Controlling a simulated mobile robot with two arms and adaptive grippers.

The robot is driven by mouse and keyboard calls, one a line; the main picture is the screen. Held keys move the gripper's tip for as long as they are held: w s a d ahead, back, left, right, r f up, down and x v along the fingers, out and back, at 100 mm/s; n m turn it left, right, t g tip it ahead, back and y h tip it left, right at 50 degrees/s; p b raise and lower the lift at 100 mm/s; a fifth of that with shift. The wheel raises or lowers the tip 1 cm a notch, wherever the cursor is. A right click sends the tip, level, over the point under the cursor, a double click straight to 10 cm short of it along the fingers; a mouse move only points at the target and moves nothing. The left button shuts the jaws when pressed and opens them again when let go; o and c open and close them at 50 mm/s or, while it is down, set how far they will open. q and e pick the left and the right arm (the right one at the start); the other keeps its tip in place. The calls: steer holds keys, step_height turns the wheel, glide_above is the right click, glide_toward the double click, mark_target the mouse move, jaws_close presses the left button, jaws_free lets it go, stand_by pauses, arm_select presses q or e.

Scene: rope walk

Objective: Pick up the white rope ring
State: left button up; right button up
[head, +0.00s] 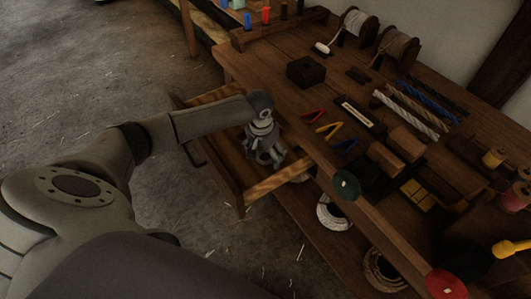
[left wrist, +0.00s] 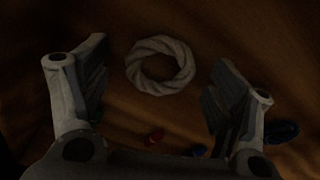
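The white rope ring (left wrist: 160,65) lies on the dark wooden bottom of an open drawer, seen in the left wrist view. It is a twisted loop with a clear hole. My left gripper (left wrist: 150,95) is open, with one finger to each side of the ring in that view and nothing between them touching it. In the head view my left gripper (head: 268,160) reaches down into the open drawer (head: 275,182) at the workbench's front. The ring is hidden there. My right gripper is not in view.
Small red (left wrist: 155,136) and blue (left wrist: 283,132) objects lie in the drawer near the ring. The drawer walls stand close around my gripper. The bench top (head: 275,75) holds rope pieces, spools and blocks. Coiled ropes (head: 334,214) lie on a lower shelf.

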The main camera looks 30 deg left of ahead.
arm_select(q)
steer(key=c, duration=0.6)
step_height(320, 180, up, 18)
steer(key=p, duration=0.2)
steer(key=shift+r+p, duration=0.1)
steer(key=shift+p, duration=0.25)
steer(key=shift+d, duration=0.1)
